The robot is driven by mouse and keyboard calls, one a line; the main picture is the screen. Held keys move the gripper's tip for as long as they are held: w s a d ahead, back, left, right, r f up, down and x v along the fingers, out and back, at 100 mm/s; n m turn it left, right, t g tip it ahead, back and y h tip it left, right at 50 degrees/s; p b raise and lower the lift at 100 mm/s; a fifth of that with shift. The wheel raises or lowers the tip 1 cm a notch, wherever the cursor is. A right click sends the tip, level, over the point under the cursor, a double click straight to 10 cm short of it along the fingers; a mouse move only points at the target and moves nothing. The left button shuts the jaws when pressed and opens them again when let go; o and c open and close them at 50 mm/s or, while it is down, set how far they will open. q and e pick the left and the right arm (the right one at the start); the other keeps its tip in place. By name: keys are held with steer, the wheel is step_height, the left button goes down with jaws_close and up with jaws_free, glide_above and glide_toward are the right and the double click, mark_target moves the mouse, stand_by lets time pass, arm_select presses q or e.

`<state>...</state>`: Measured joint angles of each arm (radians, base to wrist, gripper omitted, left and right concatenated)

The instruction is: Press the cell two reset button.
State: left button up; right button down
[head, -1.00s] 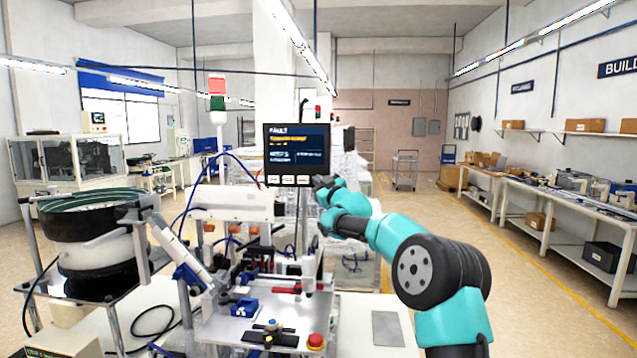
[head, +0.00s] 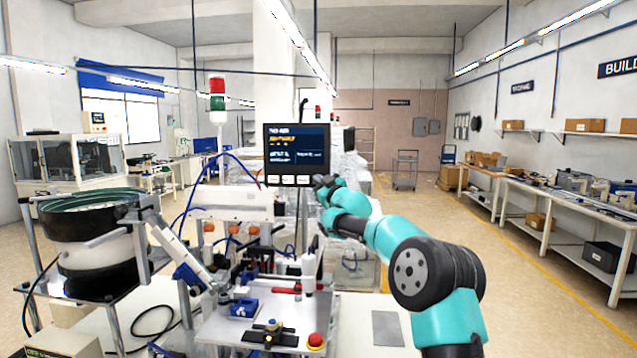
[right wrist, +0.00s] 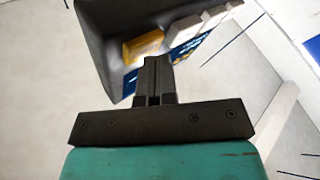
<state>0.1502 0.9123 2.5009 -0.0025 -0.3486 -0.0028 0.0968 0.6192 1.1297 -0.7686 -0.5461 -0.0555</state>
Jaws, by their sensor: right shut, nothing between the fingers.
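A dark control panel (head: 297,152) with a lit blue screen stands at the middle of the head view. A row of small pale buttons (head: 288,180) runs along its lower edge; I cannot read labels on them. My right gripper (head: 321,181) is shut and empty at the panel's lower right corner. In the right wrist view, the shut fingertips (right wrist: 153,62) are close to a yellow block (right wrist: 143,47) on the panel's face, with pale blocks beside it. I cannot tell whether they touch. My left gripper is not in view.
A bowl feeder (head: 90,215) stands at the left. A machine plate (head: 225,332) with fixtures and a red mushroom button (head: 316,341) lies below the panel. A light tower (head: 217,95) rises left of the panel. The aisle at the right is clear.

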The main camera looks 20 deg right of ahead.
stand_by(0.5)
steer(key=shift+s+a, duration=0.5)
steer(key=shift+s, duration=0.25)
steer(key=shift+s+a, duration=0.45)
steer(key=shift+s, duration=0.25)
steer(key=shift+s+a, duration=0.4)
steer(key=shift+s, duration=0.3)
steer(key=shift+s+a, duration=0.45)
steer(key=shift+s, duration=0.25)
step_height(320, 180, up, 6)
steer(key=s+a, duration=0.1)
steer(key=s, duration=0.1)
steer(key=shift+s+a, duration=0.25)
steer(key=shift+a, duration=0.05)
